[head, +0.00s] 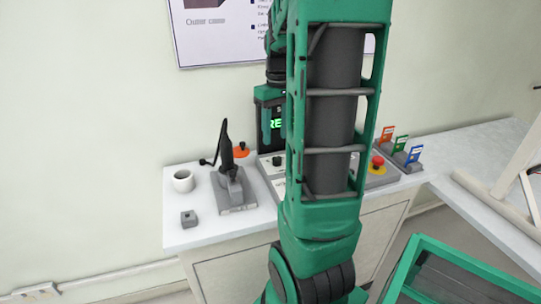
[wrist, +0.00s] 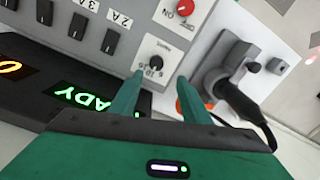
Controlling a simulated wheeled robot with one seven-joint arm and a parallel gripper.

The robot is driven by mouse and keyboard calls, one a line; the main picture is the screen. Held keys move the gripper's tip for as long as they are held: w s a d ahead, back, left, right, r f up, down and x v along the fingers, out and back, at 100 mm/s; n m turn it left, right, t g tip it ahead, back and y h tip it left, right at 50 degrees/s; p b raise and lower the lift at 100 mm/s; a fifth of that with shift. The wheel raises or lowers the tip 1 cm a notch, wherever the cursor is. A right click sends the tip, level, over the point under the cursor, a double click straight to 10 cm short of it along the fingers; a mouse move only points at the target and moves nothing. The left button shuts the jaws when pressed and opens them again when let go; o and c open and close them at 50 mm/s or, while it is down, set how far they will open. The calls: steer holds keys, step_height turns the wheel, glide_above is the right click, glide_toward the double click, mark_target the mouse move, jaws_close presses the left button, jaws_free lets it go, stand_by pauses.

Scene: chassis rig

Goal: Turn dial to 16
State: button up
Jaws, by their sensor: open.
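The dial (wrist: 153,62) is a small black knob on a white label plate in the wrist view, with small print around it. I cannot tell for sure where its pointer stands. My gripper (wrist: 161,77) is open, its two green fingers reaching toward the dial. The fingertips appear just short of the knob on either side, with nothing between them; I cannot tell any contact. In the head view a black knob (head: 277,160) shows on the grey panel, left of my arm.
Black switches (wrist: 77,26) and a red knob (wrist: 185,8) sit near the dial. A black display (wrist: 75,97) with green letters stands close by. A white mug (head: 183,181) and a red button (head: 377,161) are on the bench.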

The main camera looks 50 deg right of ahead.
mark_target(277, 158)
steer(key=f, duration=0.8)
steer(key=shift+s+d+f, duration=0.15)
steer(key=shift+d+f, duration=0.1)
